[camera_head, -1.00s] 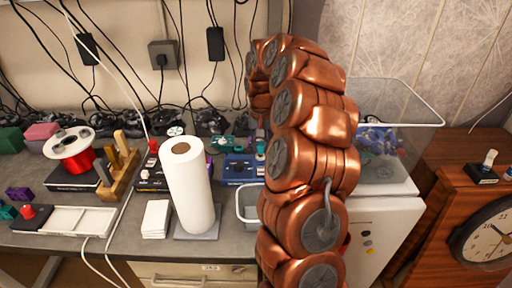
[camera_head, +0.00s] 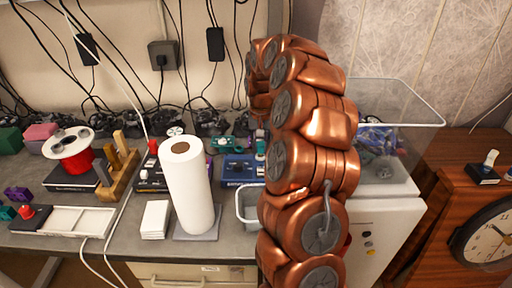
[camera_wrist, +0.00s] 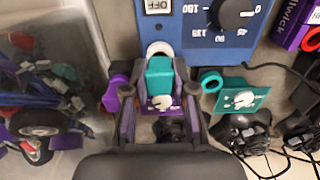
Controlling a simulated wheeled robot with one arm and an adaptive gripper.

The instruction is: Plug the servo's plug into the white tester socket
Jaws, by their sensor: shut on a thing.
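In the wrist view my gripper (camera_wrist: 160,88) is shut on a teal block-shaped plug (camera_wrist: 160,72), with a finger on each side. The white ring-shaped socket (camera_wrist: 158,48) shows just beyond the plug, at the near edge of the blue tester (camera_wrist: 205,52). The plug partly covers the ring, and I cannot tell whether it is in the socket or only above it. A purple part with a white horn (camera_wrist: 162,102) shows between the fingers. In the head view my arm hides the gripper; the blue tester (camera_head: 238,172) stands left of the arm.
A teal servo (camera_wrist: 243,98) with a teal ring (camera_wrist: 211,80) lies right of the gripper. A purple ring (camera_wrist: 114,95) is close on its left. A clear bin (camera_wrist: 45,95) of parts stands further left. A paper roll (camera_head: 188,185) stands left of the tester in the head view.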

